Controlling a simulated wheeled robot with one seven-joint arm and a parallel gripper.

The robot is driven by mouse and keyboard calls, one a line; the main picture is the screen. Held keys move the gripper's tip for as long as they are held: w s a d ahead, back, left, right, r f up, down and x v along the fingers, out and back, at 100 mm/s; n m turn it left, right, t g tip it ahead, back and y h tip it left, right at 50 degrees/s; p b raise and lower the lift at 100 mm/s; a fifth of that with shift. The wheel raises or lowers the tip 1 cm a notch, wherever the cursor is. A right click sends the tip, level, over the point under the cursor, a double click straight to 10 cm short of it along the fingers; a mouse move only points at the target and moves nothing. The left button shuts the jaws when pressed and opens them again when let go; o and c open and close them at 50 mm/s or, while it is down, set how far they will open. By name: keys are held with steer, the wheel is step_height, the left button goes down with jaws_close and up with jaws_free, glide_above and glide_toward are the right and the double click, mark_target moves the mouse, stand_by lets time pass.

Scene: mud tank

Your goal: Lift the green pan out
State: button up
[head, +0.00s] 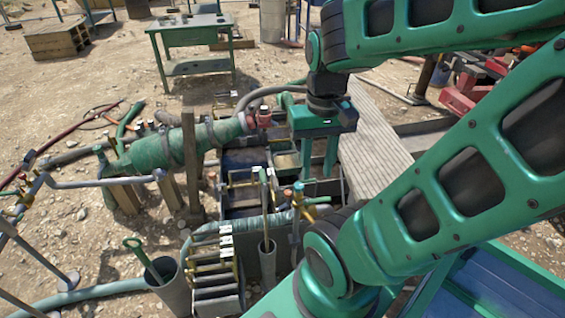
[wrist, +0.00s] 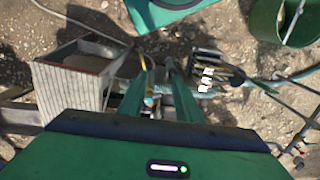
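My gripper (head: 319,155) hangs over the mud tank (head: 262,212), its two green fingers pointing down and apart. In the wrist view the fingers (wrist: 157,95) show a gap between them, with thin yellow and pale blue pipework visible beyond; nothing is held. The tank has several dark compartments and a tan-filled one (head: 286,160) just left of the fingers. I cannot pick out the green pan with certainty; the gripper and tank walls hide part of the tank. A round green tub (wrist: 284,18) shows at the upper right of the wrist view, outside the tank.
Pipes and valve handles (head: 297,192) stand at the tank's near side. A slatted walkway (head: 372,150) runs along its right. A green hose-wrapped pipe (head: 165,148) and wooden posts stand left. A grey bin (head: 172,290) holds a green handle. A green table (head: 190,40) stands behind on open ground.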

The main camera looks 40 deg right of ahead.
steer(key=shift+o, duration=0.5)
steer(key=shift+s+d+r, duration=0.15)
steer(key=shift+s+r, duration=0.2)
steer(key=shift+s, duration=0.05)
steer(key=n+t+h, duration=0.2)
steer(key=n+t, duration=0.1)
steer(key=n, duration=1.5)
glide_above(286, 153)
step_height(286, 153, down, 40)
steer(key=shift+s+a+x, duration=0.1)
steer(key=shift+s+x, duration=0.05)
steer(key=shift+x, duration=0.85)
steer(key=shift+s+a+x, duration=0.1)
steer(key=shift+s+x, duration=0.05)
steer(key=shift+x, duration=0.85)
steer(key=shift+s+a+x, duration=0.1)
steer(key=shift+x, duration=0.9)
steer(key=shift+f, duration=0.15)
steer(key=shift+c, duration=0.3)
